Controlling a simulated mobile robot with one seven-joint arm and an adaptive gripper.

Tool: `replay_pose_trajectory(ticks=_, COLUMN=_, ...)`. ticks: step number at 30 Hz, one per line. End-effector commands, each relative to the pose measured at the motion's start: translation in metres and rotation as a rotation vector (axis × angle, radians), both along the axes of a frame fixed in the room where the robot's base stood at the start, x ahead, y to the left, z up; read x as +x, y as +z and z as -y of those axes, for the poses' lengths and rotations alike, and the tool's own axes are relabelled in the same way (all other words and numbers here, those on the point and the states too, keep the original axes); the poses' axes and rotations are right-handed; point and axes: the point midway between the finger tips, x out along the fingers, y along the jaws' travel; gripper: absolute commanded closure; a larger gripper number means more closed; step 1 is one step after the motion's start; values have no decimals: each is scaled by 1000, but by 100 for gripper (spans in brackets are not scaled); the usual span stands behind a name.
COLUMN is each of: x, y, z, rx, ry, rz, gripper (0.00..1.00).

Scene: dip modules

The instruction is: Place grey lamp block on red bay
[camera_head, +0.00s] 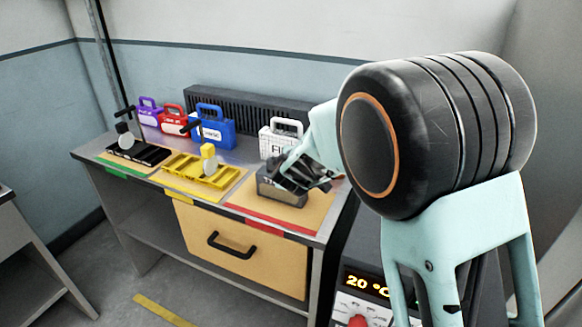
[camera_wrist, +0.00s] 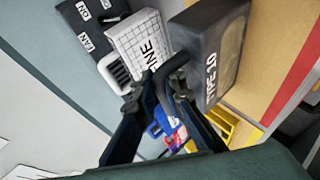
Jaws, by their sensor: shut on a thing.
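The grey lamp block (camera_head: 282,191) is a dark grey box with pale lettering and a handle; it also shows in the wrist view (camera_wrist: 214,52). My gripper (camera_head: 291,170) is shut on its handle, seen close up in the wrist view (camera_wrist: 160,88). The red bay (camera_head: 266,221) is a tan mat with a red front strip at the right end of the bench. The block appears over this mat; I cannot tell whether its base touches it. My gripper hides the block's upper right part in the head view.
A white box (camera_head: 277,143) stands just behind the bay; blue (camera_head: 215,130), red (camera_head: 170,117) and purple (camera_head: 149,108) cases stand farther left. A yellow module (camera_head: 195,172) and a black module (camera_head: 135,151) sit on the other bays. A dark ribbed unit (camera_head: 245,105) lines the wall.

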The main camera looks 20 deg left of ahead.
Motion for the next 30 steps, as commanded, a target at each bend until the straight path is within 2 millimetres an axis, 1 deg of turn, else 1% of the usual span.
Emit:
replay_pose_trajectory(ticks=8, x=0, y=0, z=-1, rx=3, ry=0, rz=4, gripper=100)
replay_pose_trajectory(ticks=12, x=0, y=-3, z=-1, rx=4, ry=0, rz=3, gripper=100)
replay_pose_trajectory(ticks=13, x=0, y=-4, z=-1, rx=2, ry=1, rz=1, gripper=88)
replay_pose_trajectory(ticks=17, x=0, y=-3, z=-1, rx=1, ry=1, rz=1, gripper=74)
replay_pose_trajectory(ticks=25, x=0, y=-3, z=0, rx=1, ry=1, rz=1, gripper=73)
replay_pose_trajectory(ticks=29, x=0, y=1, z=0, rx=1, ry=1, rz=0, gripper=73)
replay_pose_trajectory(ticks=30, x=-3, y=2, z=1, rx=2, ry=1, rz=1, gripper=73)
